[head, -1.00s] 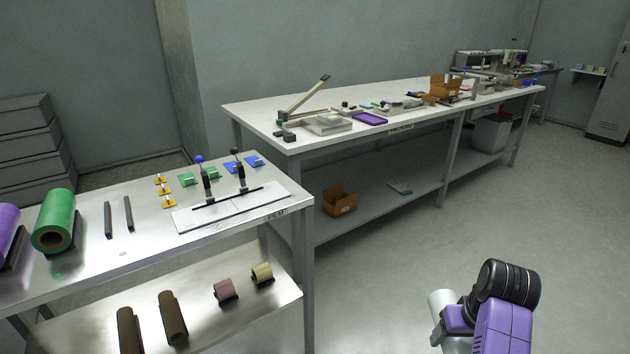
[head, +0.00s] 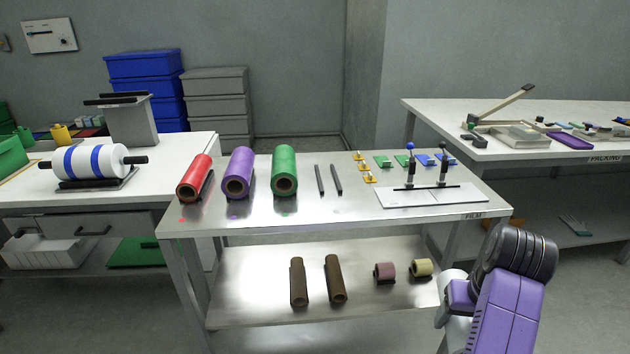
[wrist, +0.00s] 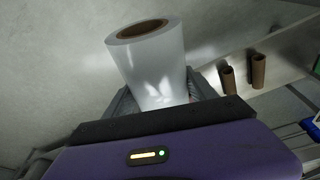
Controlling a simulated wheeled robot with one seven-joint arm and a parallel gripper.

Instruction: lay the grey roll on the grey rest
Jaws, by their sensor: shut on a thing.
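The grey roll (wrist: 155,70), pale with a brown core, is between the jaws of my gripper (wrist: 165,100) in the wrist view. My gripper is shut on it, and its open core end points away from my gripper. The grey rest (head: 328,179) appears as two dark parallel bars on the metal table, right of the green roll, with nothing lying on it. In the head view my arm is at the lower right, in front of the table; the gripper's fingers cannot be made out there.
Red (head: 194,177), purple (head: 239,172) and green (head: 284,170) rolls lie on the metal table (head: 270,222), left of the rest. A sealer with two upright levers (head: 430,195) stands right of it. Brown cores (head: 335,277) and small rolls lie on the lower shelf.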

